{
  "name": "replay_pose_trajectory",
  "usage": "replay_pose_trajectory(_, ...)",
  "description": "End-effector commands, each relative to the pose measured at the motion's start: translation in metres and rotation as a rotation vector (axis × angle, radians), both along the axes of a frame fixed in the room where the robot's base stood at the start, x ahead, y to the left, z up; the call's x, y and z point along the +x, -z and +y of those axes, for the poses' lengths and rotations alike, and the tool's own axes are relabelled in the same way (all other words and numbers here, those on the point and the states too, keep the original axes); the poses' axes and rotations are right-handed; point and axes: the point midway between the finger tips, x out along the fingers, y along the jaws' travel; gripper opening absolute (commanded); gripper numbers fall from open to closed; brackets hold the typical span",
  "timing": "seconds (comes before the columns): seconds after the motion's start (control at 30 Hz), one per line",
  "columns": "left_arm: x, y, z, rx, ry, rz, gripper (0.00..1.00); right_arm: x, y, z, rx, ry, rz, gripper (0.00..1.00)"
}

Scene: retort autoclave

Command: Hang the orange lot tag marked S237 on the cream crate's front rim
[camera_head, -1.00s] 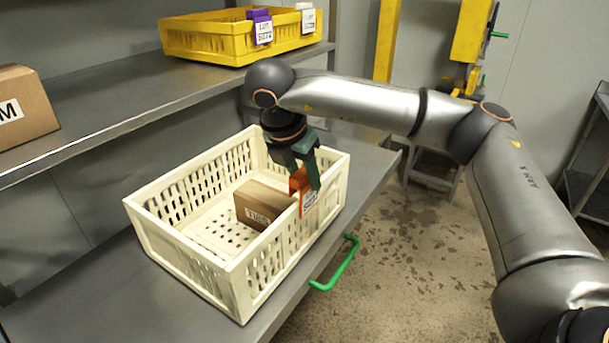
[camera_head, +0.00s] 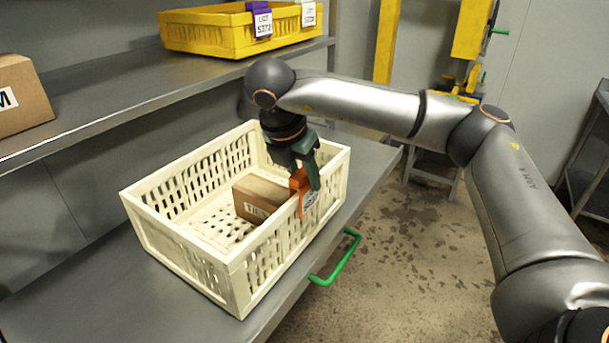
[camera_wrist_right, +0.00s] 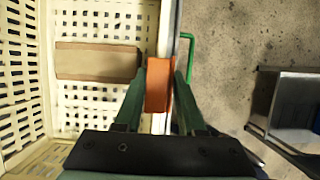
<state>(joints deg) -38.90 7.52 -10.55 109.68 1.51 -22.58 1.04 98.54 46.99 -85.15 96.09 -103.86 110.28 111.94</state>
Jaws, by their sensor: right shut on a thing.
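The cream crate (camera_head: 190,262) stands on a grey metal table and holds a brown cardboard box (camera_head: 262,196). The orange lot tag (camera_head: 298,182) is at the crate's rim on the side facing the floor. Its white label hangs on the outside of that wall, and its print is too small to read surely. My right gripper (camera_head: 306,180) is shut on the tag from above. In the right wrist view the orange tag (camera_wrist_right: 159,85) sits between both green fingers, over the rim (camera_wrist_right: 167,30). I cannot tell whether the tag bears on the rim. My left gripper is not in view.
A yellow crate (camera_head: 215,38) with a purple tag (camera_head: 261,18) and a white tag (camera_head: 308,14) stands on the upper shelf. A cardboard box (camera_head: 22,98) is on that shelf at the left. A green handle (camera_head: 340,262) projects from the table edge.

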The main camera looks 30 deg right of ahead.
Motion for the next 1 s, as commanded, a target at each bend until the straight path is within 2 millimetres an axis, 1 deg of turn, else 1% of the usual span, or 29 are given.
replay_pose_trajectory(0.57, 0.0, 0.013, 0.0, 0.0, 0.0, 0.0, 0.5, 0.0, 0.013, 0.0, 0.0, 0.0, 0.0, 0.0)
replay_pose_trajectory(0.77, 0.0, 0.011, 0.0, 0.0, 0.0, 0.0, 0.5, 0.0, 0.011, 0.0, 0.0, 0.0, 0.0, 0.0)
replay_pose_trajectory(0.8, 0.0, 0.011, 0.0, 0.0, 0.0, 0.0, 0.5, 0.0, 0.011, 0.0, 0.0, 0.0, 0.0, 0.42)
replay_pose_trajectory(1.0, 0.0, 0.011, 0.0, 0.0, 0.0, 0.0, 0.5, 0.0, 0.011, 0.0, 0.0, 0.0, 0.0, 0.65)
